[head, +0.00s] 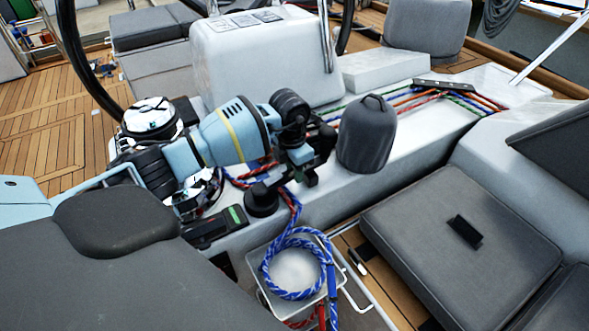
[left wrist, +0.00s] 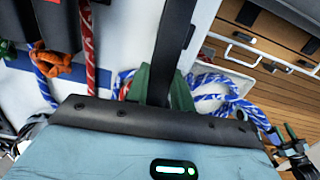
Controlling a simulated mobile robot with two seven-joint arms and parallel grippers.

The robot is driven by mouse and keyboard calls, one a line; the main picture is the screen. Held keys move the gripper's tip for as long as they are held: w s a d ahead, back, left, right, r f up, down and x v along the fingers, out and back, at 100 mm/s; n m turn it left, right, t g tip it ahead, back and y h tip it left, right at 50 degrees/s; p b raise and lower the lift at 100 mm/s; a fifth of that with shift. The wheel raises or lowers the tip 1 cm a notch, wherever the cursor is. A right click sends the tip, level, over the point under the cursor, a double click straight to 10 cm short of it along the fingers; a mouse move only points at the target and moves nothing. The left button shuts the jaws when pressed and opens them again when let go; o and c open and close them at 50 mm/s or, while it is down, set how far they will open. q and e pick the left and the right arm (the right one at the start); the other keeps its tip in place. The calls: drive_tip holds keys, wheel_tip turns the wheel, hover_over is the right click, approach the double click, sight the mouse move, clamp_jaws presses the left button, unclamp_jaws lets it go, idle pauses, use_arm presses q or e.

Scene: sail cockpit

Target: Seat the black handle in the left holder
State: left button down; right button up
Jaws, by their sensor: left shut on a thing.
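My left gripper (head: 308,178) is above the white cockpit console, with its fingers pointing down. In the left wrist view its green-padded fingertips (left wrist: 160,85) are closed on the black handle (left wrist: 177,35), a long dark bar that runs up and out of the picture. In the head view the handle's round black grip (head: 262,199) shows below and left of the gripper, close above the console; I cannot tell whether it touches. The rest of the handle is mostly hidden by the gripper. I cannot make out the left holder with certainty. My right gripper is out of view.
A blue rope coil (head: 292,262) hangs over a pale tray below the gripper. A dark grey covered winch (head: 367,135) stands right of it. Red, blue and green lines (head: 420,97) run along the console. Shiny winches (head: 152,117) are at left, grey cushions (head: 460,240) at right.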

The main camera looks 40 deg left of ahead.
use_arm(q)
drive_tip(key=shift+f+b, duration=0.3)
drive_tip(key=shift+f, duration=0.25)
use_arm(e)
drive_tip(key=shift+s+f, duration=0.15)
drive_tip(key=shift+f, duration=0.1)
use_arm(q)
drive_tip(key=c, duration=0.6)
unclamp_jaws()
drive_tip(key=shift+c, duration=0.2)
drive_tip(key=shift+r+p, duration=2.5)
drive_tip(key=shift+r, duration=2.1)
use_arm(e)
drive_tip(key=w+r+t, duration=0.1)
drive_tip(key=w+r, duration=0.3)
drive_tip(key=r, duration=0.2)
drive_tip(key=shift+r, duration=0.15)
use_arm(q)
drive_tip(key=shift+f, duration=0.1)
